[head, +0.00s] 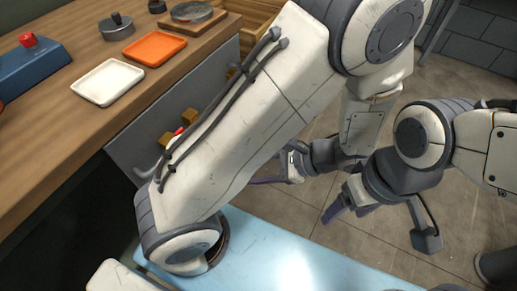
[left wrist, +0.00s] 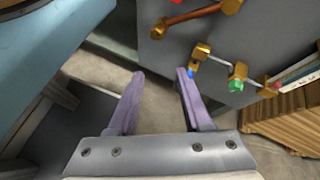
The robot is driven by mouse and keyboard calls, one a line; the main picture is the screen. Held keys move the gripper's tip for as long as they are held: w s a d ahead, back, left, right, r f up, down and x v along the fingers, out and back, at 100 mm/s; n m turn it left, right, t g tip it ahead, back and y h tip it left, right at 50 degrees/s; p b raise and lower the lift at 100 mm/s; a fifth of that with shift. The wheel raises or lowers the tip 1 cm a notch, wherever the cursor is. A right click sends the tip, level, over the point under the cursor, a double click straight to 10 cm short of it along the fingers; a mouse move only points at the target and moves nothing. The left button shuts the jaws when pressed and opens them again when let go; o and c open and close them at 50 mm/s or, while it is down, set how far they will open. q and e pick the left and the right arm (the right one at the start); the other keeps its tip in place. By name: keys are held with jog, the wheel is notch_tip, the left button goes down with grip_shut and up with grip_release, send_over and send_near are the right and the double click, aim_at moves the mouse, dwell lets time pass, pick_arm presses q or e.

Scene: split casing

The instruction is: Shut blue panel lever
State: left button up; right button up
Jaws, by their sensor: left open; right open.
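The grey panel (left wrist: 225,35) carries several brass-mounted levers. In the left wrist view a small blue piece (left wrist: 190,73) shows beneath a brass block (left wrist: 201,51), close to my left gripper's right fingertip; I cannot tell if they touch. My left gripper (left wrist: 158,73) is open with nothing between its purple fingers. It shows small in the head view (head: 280,173), behind my large arm link. My right gripper (head: 346,210) is open and empty above the floor, away from the panel. In the head view my arm hides much of the panel (head: 143,145), including the blue piece.
A lever with a green end (left wrist: 236,86) and a copper-coloured handle (left wrist: 195,14) are close by on the panel. The wooden counter (head: 60,140) bears a white tray (head: 107,82), an orange tray (head: 154,48) and a blue box (head: 30,72). Floor (head: 300,208) shows beyond the light-blue surface (head: 270,258).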

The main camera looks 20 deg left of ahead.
pick_arm(q)
notch_tip(320, 180, up, 6)
jog(key=s+d+n+h+p, duration=0.1)
jog(key=d+h+p, duration=0.1)
jog(key=p, duration=0.1)
jog(key=shift+s+r+h+p, duration=0.25)
jog(key=shift+h+p, duration=0.05)
jog(key=shift+p, duration=0.1)
jog(key=shift+d, duration=0.1)
